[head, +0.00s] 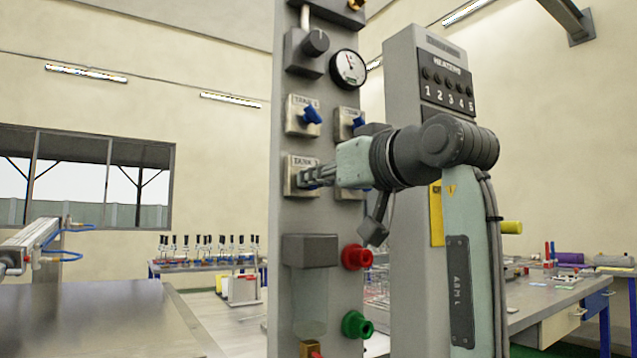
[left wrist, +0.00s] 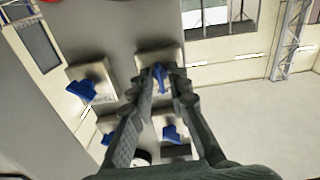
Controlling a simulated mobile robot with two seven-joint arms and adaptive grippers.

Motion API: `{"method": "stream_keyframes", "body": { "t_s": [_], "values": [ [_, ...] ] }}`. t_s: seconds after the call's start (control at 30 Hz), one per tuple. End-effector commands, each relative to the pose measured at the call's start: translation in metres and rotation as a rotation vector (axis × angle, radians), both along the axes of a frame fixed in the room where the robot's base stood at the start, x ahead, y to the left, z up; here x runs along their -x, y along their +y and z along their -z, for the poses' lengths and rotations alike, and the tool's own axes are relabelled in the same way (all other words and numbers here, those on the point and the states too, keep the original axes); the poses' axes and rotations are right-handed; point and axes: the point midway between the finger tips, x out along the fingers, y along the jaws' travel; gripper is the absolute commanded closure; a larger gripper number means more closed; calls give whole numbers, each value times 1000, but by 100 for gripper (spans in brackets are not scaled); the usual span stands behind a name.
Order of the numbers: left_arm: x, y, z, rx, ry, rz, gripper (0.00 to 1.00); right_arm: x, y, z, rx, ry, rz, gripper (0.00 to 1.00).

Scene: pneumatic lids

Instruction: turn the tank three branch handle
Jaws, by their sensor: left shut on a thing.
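A grey upright panel (head: 285,230) carries several square valve plates with blue handles. My left gripper (head: 303,178) reaches in from the right to the lower left plate (head: 294,161), whose label reads TANK with its number unclear. In the left wrist view my fingers (left wrist: 162,82) are closed on either side of that plate's blue handle (left wrist: 160,76). In the head view the fingers hide this handle. The upper left handle (head: 311,115) and upper right handle (head: 357,122) stand free above. My right gripper is not in view.
A pressure gauge (head: 348,69) and a black knob (head: 315,42) sit higher on the panel. Red (head: 356,257) and green (head: 357,325) fittings stick out lower down. A grey heaters column (head: 402,90) stands close behind my arm. A metal table (head: 90,315) is at left.

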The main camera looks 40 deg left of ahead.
Motion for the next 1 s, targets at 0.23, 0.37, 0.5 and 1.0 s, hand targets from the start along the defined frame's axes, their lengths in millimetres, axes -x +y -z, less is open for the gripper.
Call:
{"method": "stream_keyframes", "body": {
  "t_s": [0.23,0.37,0.5,1.0],
  "values": [
    [0,0,0,89,-215,1,100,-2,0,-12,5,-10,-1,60],
    [0,-1,0,135,-326,1,100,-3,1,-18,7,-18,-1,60],
    [0,-1,0,181,-438,1,100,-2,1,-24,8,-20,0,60],
    [0,0,0,279,-678,0,100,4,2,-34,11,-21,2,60]
  ]
}}
